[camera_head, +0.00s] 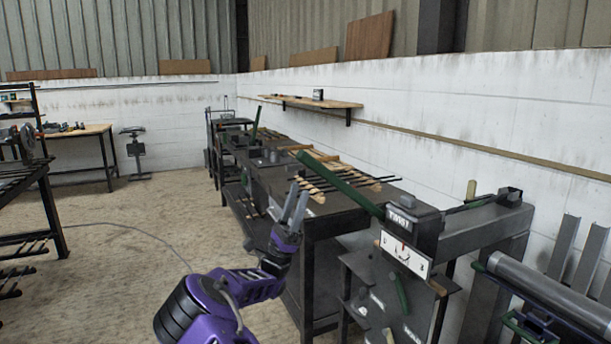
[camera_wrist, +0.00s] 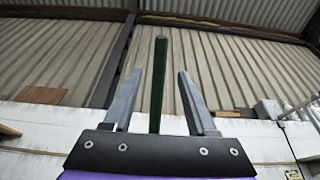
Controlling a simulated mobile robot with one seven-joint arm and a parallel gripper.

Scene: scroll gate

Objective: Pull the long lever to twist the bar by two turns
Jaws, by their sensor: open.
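The twisting machine (camera_head: 412,228) at right has a dark head marked TWIST and a white dial with a red pointer. Its long green lever (camera_head: 345,187) slants up and left from the head. In the wrist view the lever (camera_wrist: 157,112) stands upright, seen between my two fingers. My gripper (camera_head: 298,192) is open and empty, its fingers pointing up, left of and below the lever in the head view. I see no contact between them. A dark bar (camera_head: 482,203) runs right from the head toward an end block; whether it is the bar to twist is unclear.
A long dark workbench (camera_head: 318,212) with rods and wooden-handled tools stands behind my gripper. A shorter green handle (camera_head: 401,294) hangs below the dial. A large grey pipe (camera_head: 550,288) lies at far right. The floor (camera_head: 130,235) at left is mostly clear, crossed by a cable.

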